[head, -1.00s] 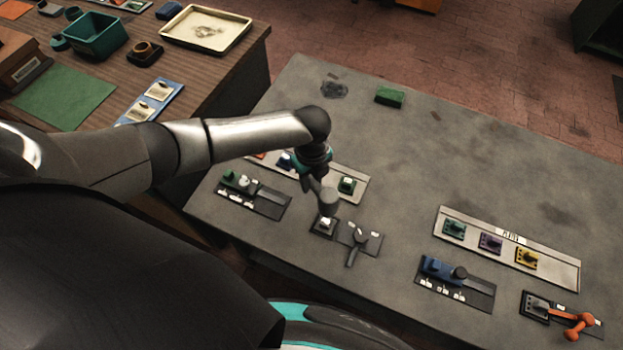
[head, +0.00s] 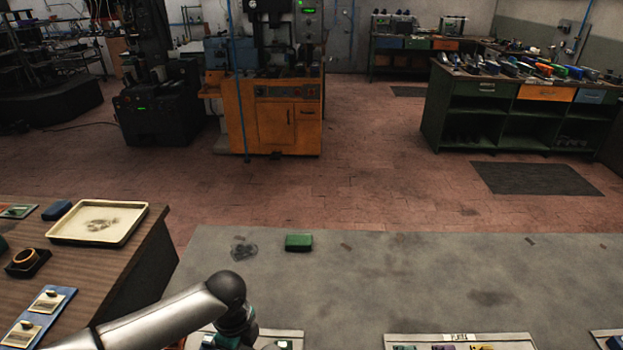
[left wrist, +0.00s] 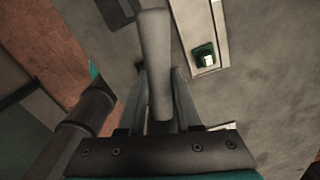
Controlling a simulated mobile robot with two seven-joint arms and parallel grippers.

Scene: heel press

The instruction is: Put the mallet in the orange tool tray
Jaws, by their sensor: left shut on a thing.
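In the left wrist view my left gripper (left wrist: 161,74) is shut on a long grey thing (left wrist: 157,45), apparently the mallet. It stands up between the two fingers and runs past their tips. In the head view only my left arm shows at the bottom, and its fingers are out of frame. I cannot make out an orange tool tray for certain. An orange drawer front (head: 546,93) shows on the far green bench (head: 447,125). My right gripper is not in view.
The grey table (head: 400,270) has a green block (head: 299,242) near its back edge and panel strips (head: 458,341) along the bottom. A wooden bench (head: 125,265) with a cream tray (head: 140,212) stands at left. An orange machine cabinet (head: 275,115) stands beyond open brick floor (head: 370,180).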

